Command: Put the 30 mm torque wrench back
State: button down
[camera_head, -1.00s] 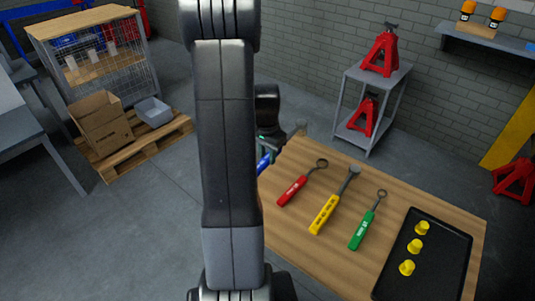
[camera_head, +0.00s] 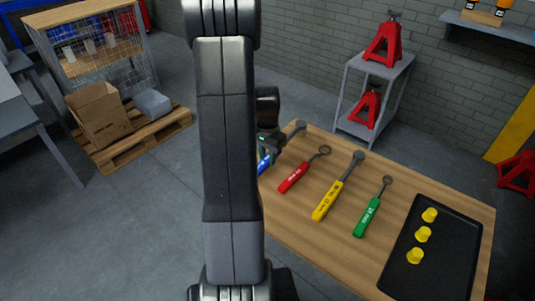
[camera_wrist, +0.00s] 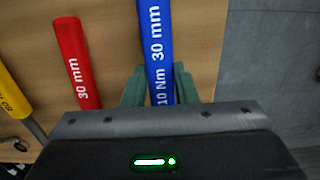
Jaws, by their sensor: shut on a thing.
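A blue torque wrench marked "10 Nm 30 mm" (camera_wrist: 158,45) stands between the green fingers of my gripper (camera_wrist: 158,88) in the wrist view, and the fingers are shut on it. In the head view my gripper (camera_head: 268,148) and the blue wrench (camera_head: 264,164) are at the table's left side, partly hidden by my arm. I cannot tell whether the wrench touches the table. A red wrench (camera_head: 292,179), also marked "30 mm" in the wrist view (camera_wrist: 75,60), lies just beside it. A yellow wrench (camera_head: 327,201) and a green wrench (camera_head: 367,217) lie further right.
The wooden table (camera_head: 420,185) also holds a black tray (camera_head: 435,270) with yellow caps (camera_head: 423,234) at its right. Behind stands a grey cart (camera_head: 380,77) with red jack stands (camera_head: 384,42). A pallet (camera_head: 160,130) with boxes stands at left. Floor between is clear.

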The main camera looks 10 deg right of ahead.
jog(key=shift+f, duration=0.35)
jog(key=c, duration=1.1)
grip_release()
notch_tip(320, 180, up, 14)
jog(key=shift+s+a+f, duration=0.1)
